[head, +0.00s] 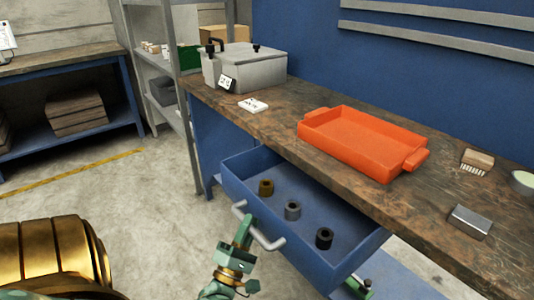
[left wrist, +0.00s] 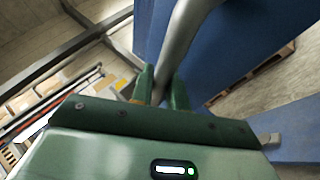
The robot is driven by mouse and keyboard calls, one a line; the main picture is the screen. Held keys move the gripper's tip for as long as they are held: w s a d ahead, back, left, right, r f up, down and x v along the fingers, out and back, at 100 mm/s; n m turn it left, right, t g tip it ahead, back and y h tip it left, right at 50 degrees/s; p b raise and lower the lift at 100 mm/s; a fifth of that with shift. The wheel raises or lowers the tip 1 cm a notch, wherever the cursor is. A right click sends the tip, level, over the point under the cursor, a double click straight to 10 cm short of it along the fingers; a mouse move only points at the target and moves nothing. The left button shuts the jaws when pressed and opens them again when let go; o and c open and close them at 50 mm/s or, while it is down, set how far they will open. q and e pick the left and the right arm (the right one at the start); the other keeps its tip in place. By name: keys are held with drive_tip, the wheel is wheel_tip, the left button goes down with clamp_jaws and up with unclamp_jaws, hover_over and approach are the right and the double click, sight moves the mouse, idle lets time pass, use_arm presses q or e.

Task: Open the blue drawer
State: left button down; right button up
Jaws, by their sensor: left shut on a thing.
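The blue drawer (head: 345,222) stands pulled out from under the workbench, its inside showing. Three small ring-shaped cylinders stand in it: a brass one (head: 266,188), a grey one (head: 292,210) and a black one (head: 324,238). My left gripper (head: 243,222) is shut on the grey bar handle (head: 271,243) at the drawer's front, near its left end. In the left wrist view the green fingers (left wrist: 161,88) lie on either side of the handle bar (left wrist: 184,40). A green part, seemingly my right gripper (head: 358,288), shows below the drawer; its jaws are unclear.
The wooden worktop (head: 290,130) carries an orange tray (head: 365,140), a grey metal case (head: 240,68), a small white item (head: 253,105) and small blocks at right. Grey shelving (head: 172,90) stands left of the bench. The concrete floor (head: 130,200) before the drawer is clear.

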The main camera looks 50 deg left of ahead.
use_arm(q)
drive_tip(key=shift+s+a+f+p, duration=0.1)
drive_tip(key=shift+s+p, duration=0.25)
drive_tip(key=shift+s, duration=1.15)
drive_tip(key=shift+s+a+p, duration=0.1)
drive_tip(key=shift+s+p, duration=0.2)
drive_tip(key=shift+s, duration=1.15)
use_arm(e)
drive_tip(key=shift+s+a+r, duration=0.15)
drive_tip(key=shift+a+r, duration=0.3)
drive_tip(key=shift+r, duration=0.1)
use_arm(q)
drive_tip(key=c, duration=1.6)
unclamp_jaws()
drive_tip(key=shift+c, duration=0.2)
drive_tip(key=v, duration=1.6)
drive_tip(key=shift+b, duration=0.3)
use_arm(e)
drive_tip(key=shift+d+f, duration=0.2)
drive_tip(key=shift+d, duration=0.15)
use_arm(q)
drive_tip(key=shift+d, duration=0.1)
